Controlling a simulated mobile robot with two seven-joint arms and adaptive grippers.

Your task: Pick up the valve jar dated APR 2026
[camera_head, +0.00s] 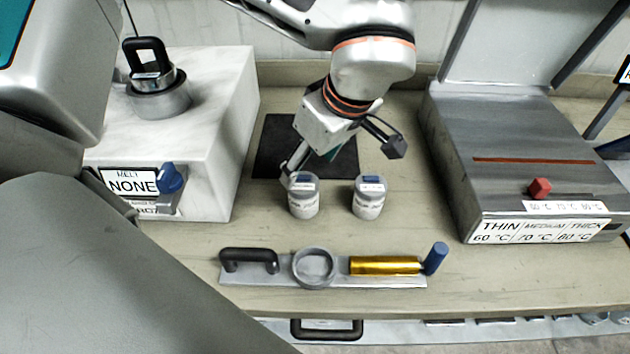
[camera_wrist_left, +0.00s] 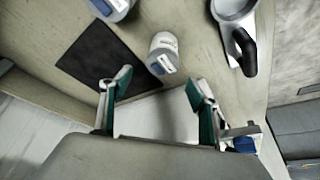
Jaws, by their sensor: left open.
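Two small white jars with grey lids and blue label marks stand upright side by side on the bench. The left jar (camera_head: 303,203) and the right jar (camera_head: 369,204) have print too small to read, so I cannot tell which is dated APR 2026. My left gripper (camera_head: 343,159) is open and empty, above and behind the jars; one finger overlaps the left jar's lid edge in the head view.
A dark mat (camera_head: 270,150) lies behind the jars. In front is a metal plate (camera_head: 290,281) with a black handle, ring and yellow cylinder. A white block (camera_head: 225,130) marked NONE stands left; a grey heater box (camera_head: 500,180) stands right.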

